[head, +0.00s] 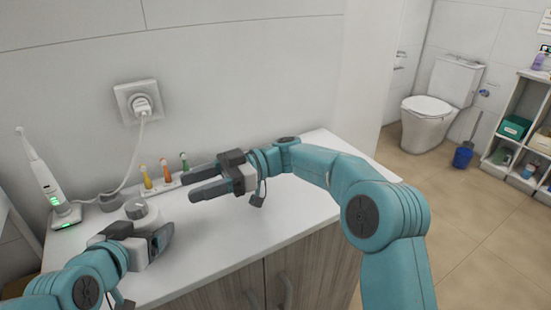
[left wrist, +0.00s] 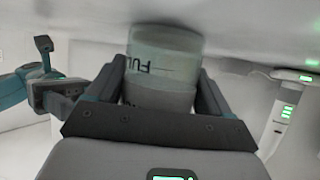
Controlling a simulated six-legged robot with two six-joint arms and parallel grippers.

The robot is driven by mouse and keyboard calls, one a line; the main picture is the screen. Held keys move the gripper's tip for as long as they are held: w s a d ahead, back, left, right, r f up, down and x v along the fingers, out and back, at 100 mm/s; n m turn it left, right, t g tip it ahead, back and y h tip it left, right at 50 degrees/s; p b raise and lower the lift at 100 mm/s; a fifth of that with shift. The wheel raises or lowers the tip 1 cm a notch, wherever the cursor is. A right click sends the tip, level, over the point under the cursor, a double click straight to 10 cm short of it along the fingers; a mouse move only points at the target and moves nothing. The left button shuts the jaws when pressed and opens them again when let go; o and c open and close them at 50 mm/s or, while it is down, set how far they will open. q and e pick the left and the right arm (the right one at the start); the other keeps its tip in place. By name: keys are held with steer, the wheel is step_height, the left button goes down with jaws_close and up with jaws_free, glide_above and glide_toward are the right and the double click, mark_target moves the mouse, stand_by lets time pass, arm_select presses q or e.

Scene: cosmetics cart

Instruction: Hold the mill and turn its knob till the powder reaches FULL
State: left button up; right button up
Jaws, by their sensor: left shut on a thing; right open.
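The mill (head: 150,218) is a small white round body with a grey knob (head: 136,208) on top, standing at the left of the counter in the head view. My left gripper (head: 146,234) is shut on the mill's body from the front. In the left wrist view the mill (left wrist: 163,50) sits between both fingers, with a pale greenish see-through band. The word FULL and a line show upside down on it; I cannot clearly tell the powder level. My right gripper (head: 190,187) is open and empty, right of the mill, its fingers pointing left towards it.
An electric toothbrush (head: 42,168) stands on its charger at the left, its cord running to a wall socket (head: 138,101). Small coloured brush heads (head: 165,172) stand in a white holder behind the mill. The white counter (head: 235,237) is clear in front of my right gripper.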

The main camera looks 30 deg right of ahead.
mark_target(146, 207)
steer(key=w+d+f+m+t+h, duration=0.1)
steer(key=d+m+t+h, duration=0.1)
steer(key=d, duration=0.4)
steer(key=w+d+f+m+t+h, duration=0.1)
steer(key=w+d+m+t+h, duration=0.1)
steer(key=d+m+t, duration=0.2)
steer(key=w+d+f+m+t+h, duration=0.2)
steer(key=d+m+t, duration=0.1)
steer(key=d, duration=0.6)
steer(key=shift+w+d+f+t+h, duration=0.1)
steer(key=shift+w+d+t+h, duration=0.15)
steer(key=shift+t+h, duration=0.15)
steer(key=shift+d+f+m+h, duration=0.15)
steer(key=shift+d+m+h, duration=0.15)
steer(key=shift+d+m, duration=0.25)
